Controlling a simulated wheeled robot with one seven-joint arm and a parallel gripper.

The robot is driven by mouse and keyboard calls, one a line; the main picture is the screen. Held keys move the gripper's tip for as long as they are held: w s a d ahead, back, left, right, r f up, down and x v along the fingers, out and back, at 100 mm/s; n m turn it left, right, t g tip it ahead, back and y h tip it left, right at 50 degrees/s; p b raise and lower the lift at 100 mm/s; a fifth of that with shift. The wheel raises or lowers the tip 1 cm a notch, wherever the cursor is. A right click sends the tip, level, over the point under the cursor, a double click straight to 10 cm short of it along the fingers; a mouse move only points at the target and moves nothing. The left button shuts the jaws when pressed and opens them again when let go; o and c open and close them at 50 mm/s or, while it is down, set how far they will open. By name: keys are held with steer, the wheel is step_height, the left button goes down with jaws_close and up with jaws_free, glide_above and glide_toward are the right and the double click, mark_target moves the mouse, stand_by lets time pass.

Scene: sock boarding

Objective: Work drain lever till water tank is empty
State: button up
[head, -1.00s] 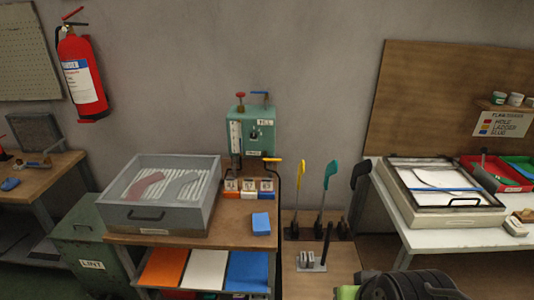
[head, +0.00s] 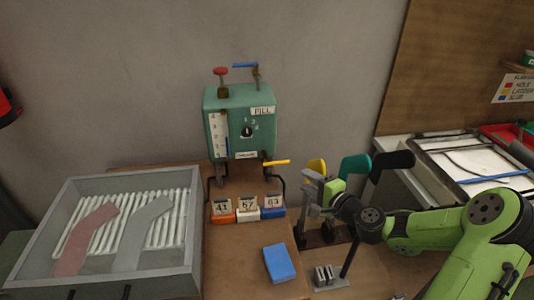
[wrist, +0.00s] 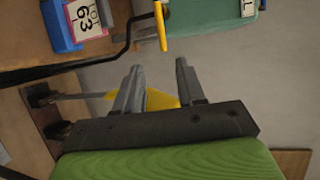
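The water tank (head: 241,122) is a green box against the wall, with a white level gauge (head: 219,136) on its front left. A blue mark shows low beside the gauge; the exact level is too small to read. The drain lever (head: 278,162) has a yellow handle sticking out to the right below the tank. It also shows at the top of the wrist view (wrist: 160,25). My gripper (head: 306,191) is right of and slightly below the lever, apart from it. In the wrist view my gripper (wrist: 157,78) is open and empty, with the lever beyond its fingertips.
Number blocks (head: 248,208) and a blue block (head: 279,263) sit on the wooden bench below the tank. A grey tray (head: 105,270) stands left. Yellow, teal and black upright paddles (head: 388,168) stand close behind my gripper. A dark bent rod runs near the lever.

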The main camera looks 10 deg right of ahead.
steer(key=b+x, duration=0.1)
steer(key=x, duration=1.4)
steer(key=shift+r, duration=0.2)
jaws_close()
